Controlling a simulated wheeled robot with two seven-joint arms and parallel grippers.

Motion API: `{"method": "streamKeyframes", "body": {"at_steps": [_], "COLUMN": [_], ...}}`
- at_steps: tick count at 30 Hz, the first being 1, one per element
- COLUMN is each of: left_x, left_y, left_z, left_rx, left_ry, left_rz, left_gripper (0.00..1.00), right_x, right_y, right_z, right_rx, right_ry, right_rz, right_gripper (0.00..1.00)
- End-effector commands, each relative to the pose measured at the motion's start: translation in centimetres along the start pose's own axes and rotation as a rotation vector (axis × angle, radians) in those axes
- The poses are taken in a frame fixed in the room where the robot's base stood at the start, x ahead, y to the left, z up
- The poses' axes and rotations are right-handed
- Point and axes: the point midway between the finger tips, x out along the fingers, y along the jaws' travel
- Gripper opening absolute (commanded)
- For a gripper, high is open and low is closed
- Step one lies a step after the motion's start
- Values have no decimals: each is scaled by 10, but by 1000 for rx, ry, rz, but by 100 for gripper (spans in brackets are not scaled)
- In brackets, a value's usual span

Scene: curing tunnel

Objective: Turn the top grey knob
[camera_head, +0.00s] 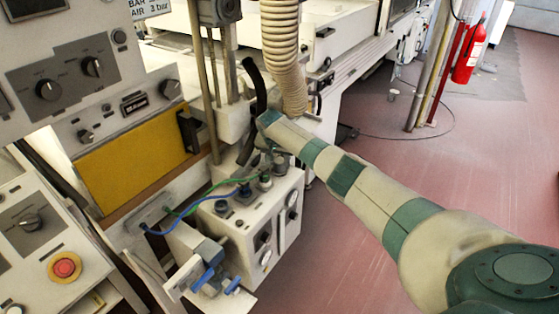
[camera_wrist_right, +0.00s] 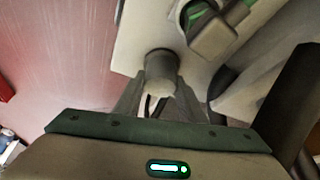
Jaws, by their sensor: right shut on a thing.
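A white control box (camera_head: 233,238) stands low in the middle of the head view, with knobs and fittings on its top and dials on its side. A grey knob (camera_head: 265,182) sits on the top of the box near its far end. My right arm reaches in from the lower right, and my right gripper (camera_head: 268,158) is at this far end, partly hidden by the arm. In the right wrist view my right gripper (camera_wrist_right: 160,88) has its fingers on either side of a grey knob (camera_wrist_right: 160,66), shut on it. My left gripper is not in view.
Blue and green hoses (camera_head: 195,203) run to the box's top. A ribbed hose (camera_head: 284,55) hangs just behind my right gripper. A panel with a red button (camera_head: 65,267) stands at the lower left. Open red floor (camera_head: 460,165) lies to the right.

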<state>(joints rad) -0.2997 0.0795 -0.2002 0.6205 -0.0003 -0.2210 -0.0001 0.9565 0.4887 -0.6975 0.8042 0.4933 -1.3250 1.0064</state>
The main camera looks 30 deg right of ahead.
Motion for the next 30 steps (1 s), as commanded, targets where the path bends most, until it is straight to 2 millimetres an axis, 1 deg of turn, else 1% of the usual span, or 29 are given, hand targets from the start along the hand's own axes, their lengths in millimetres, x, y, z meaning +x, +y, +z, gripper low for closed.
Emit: {"method": "streamKeyframes", "body": {"at_steps": [7,8,9,10,23,26,30], "left_x": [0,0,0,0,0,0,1], "left_y": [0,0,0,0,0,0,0], "left_z": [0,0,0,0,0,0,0], "left_rx": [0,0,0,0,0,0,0], "left_ry": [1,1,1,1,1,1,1], "left_rz": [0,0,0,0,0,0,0], "left_gripper": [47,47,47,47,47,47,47], "right_x": [0,0,0,0,-2,-6,-17], "right_y": [0,0,0,0,0,0,0], "right_z": [-1,-1,-1,-1,-1,-1,-1], "right_rx": [-1,-1,-1,-1,-1,-1,-2], "right_ry": [1,1,1,1,1,1,2], "right_rz": [1,1,1,1,-1,-2,-3], "right_gripper": [14,39,48,55,55,55,55]}}
